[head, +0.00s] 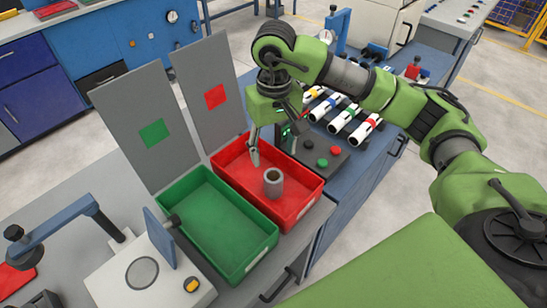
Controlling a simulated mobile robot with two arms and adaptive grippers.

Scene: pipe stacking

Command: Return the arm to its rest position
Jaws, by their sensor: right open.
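My right arm comes in from the right, and its green gripper (276,140) hangs above the red tray (308,194). The gripper is open and empty, with its fingers pointing down. A short grey pipe piece (273,183) stands upright in the red tray, just below and apart from the fingers. My left gripper is not in view.
An empty green tray (203,216) stands left of the red one. Grey panels with a green square (153,133) and a red square (215,96) rise behind. White pipes with coloured bands (341,117) and a button box (318,150) lie right.

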